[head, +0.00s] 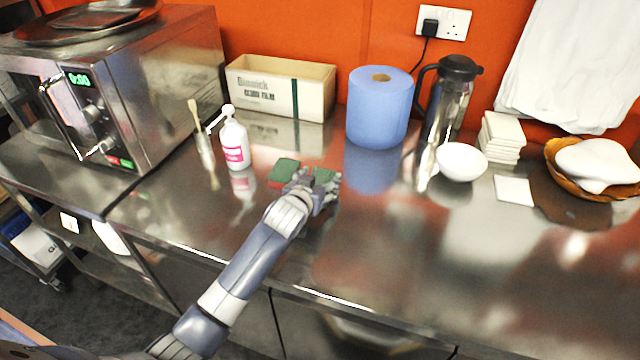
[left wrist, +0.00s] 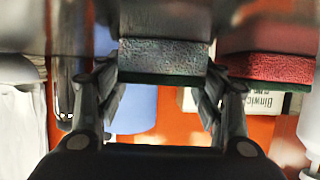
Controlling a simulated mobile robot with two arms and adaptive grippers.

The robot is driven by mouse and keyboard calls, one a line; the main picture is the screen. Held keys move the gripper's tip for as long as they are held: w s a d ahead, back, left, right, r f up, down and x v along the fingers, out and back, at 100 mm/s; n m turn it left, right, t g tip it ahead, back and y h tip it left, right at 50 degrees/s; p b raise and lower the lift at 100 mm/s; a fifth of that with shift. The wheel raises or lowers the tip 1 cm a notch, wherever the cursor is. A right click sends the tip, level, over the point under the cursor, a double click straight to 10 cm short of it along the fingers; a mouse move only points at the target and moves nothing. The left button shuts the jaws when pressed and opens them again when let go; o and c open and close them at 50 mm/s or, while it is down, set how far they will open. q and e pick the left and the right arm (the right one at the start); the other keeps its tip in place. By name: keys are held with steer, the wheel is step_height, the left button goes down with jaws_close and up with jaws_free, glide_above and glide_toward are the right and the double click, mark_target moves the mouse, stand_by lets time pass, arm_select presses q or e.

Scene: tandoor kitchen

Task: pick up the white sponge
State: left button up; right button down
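The white sponge (left wrist: 165,55) looks greyish in the left wrist view, with a dark green layer on one face. It sits between the fingertips of my left gripper (left wrist: 162,72), a finger by each end, with little or no gap visible. The fingers are spread wide, and I see no clear sign of a grip. In the head view, my left gripper (head: 312,190) is low over the steel counter and hides most of this sponge; a green top (head: 323,175) shows beside the fingers. My right gripper is not in view.
A red sponge (left wrist: 268,67) with a green face lies close by; its green top (head: 284,170) shows in the head view. A white spray bottle (head: 235,145), a cardboard box (head: 262,95) and a blue paper roll (head: 378,110) stand around. The counter's front right is clear.

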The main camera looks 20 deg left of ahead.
arm_select(q)
steer(key=shift+c, duration=1.1)
steer(key=shift+r, duration=0.1)
